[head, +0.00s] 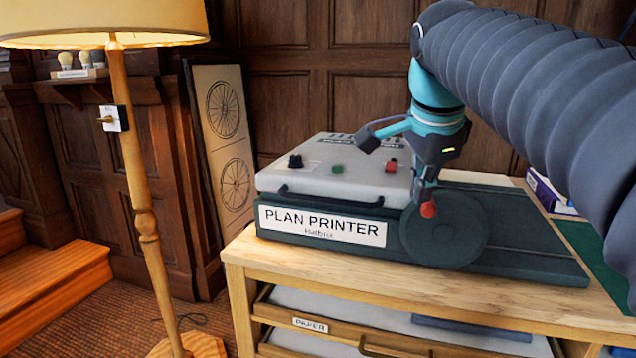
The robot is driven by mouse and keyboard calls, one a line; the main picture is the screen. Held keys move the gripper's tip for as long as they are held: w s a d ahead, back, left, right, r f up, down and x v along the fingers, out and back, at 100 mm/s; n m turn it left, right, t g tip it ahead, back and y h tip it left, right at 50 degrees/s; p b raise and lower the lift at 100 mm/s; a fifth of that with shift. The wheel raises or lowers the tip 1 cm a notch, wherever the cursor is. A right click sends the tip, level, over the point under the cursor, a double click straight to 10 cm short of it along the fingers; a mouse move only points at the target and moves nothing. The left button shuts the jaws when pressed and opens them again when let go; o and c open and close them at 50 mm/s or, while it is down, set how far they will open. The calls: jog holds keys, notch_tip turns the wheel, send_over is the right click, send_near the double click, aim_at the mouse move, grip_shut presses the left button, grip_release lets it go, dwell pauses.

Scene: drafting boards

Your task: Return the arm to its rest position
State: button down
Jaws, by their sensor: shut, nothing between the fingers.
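My gripper (427,190) points down in front of the plan printer (400,212), at the end of my arm that comes in from the upper right. Its fingers are shut and empty. The tips are just above a red knob (428,209) at the printer's round dark disc (455,228); whether they touch it I cannot tell. The printer has a light grey top with a black knob (296,161), a green button (338,169) and a red button (391,166).
The printer stands on a wooden cabinet (244,250) with an open paper drawer (285,312). A floor lamp (146,200) stands at left, near a framed wheel drawing (212,140). A purple box (549,194) lies at right. My arm covers the upper right.

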jog(key=s+f+n, duration=0.7)
jog(key=s+f, duration=0.1)
jog(key=f, duration=0.4)
jog(key=s+f+n+t+y, duration=0.1)
jog(key=s+f+n, duration=0.7)
jog(key=f, duration=0.5)
jog(key=shift+s, duration=0.7)
